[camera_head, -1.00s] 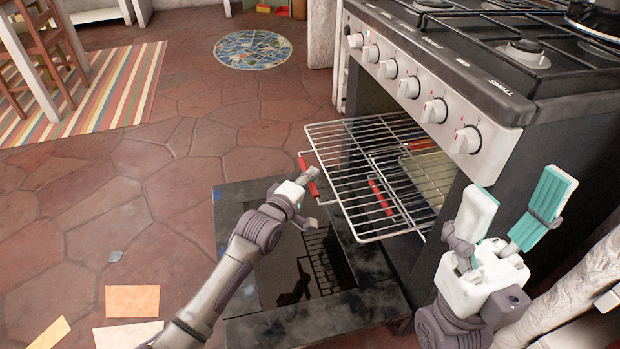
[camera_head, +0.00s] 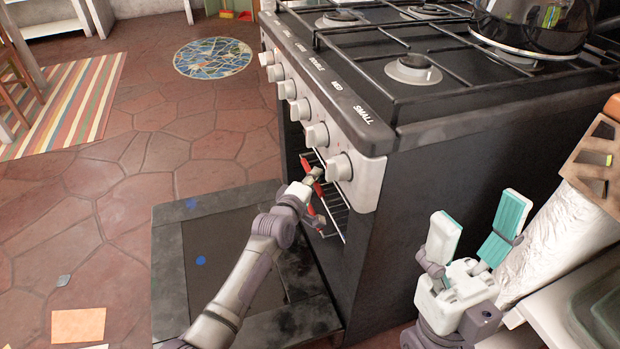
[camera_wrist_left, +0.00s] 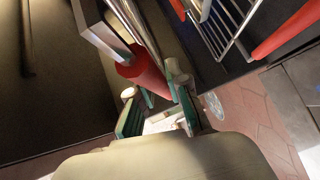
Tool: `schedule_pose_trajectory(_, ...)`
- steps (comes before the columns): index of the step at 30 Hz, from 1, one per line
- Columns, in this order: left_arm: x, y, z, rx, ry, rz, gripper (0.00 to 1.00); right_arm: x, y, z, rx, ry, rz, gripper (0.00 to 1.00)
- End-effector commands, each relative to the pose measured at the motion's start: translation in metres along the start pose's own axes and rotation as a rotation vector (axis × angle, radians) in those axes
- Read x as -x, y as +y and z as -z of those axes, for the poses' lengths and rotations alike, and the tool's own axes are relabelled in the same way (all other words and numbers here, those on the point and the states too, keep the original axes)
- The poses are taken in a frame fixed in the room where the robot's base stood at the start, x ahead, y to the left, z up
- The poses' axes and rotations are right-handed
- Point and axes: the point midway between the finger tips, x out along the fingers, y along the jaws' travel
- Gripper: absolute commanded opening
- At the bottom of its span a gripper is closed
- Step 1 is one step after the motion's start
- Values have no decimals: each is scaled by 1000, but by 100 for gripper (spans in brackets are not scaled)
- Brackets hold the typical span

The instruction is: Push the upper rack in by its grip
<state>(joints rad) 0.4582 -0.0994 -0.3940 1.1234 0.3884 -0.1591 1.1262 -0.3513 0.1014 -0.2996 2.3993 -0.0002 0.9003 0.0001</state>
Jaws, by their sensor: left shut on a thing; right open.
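The upper rack's red grip (camera_head: 306,163) shows at the oven opening in the head view, partly hidden by my left gripper (camera_head: 314,188). My left gripper is shut on this grip; in the left wrist view the red grip (camera_wrist_left: 147,77) lies at the fingers. The wire bars of a rack (camera_head: 336,208) show mostly inside the oven, below the knobs. A second red grip (camera_wrist_left: 288,30) shows at the top right of the left wrist view. My right gripper (camera_head: 476,232) is open and empty, to the right of the stove.
The oven door (camera_head: 172,262) lies open and low in front of the stove. The stove's knobs (camera_head: 317,136) stand out just above the left gripper. A dark pot (camera_head: 535,25) sits on the hob. A foil-like roll (camera_head: 555,235) stands beside the right gripper.

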Motion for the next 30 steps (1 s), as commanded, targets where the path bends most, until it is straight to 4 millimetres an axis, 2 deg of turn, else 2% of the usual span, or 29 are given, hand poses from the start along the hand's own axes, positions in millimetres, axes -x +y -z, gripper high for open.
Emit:
schedule_pose_trajectory(11, -2, 2, -3, 2, -3, -2, 0, 0, 0, 0, -1, 0, 0, 72)
schedule_pose_trajectory(12, -2, 2, -3, 2, -4, -2, 21, 0, 0, 0, -1, 0, -1, 72)
schedule_pose_trajectory(16, -2, 2, -3, 2, -3, -2, 42, 0, 0, 0, -1, 1, -1, 72)
schedule_pose_trajectory(26, 0, 1, -2, 1, -1, -1, 42, -2, 1, 1, 1, 7, -3, 72)
schedule_pose_trajectory(30, 9, 0, -2, 3, -1, -1, 42, -1, 0, 1, 1, 5, -2, 72)
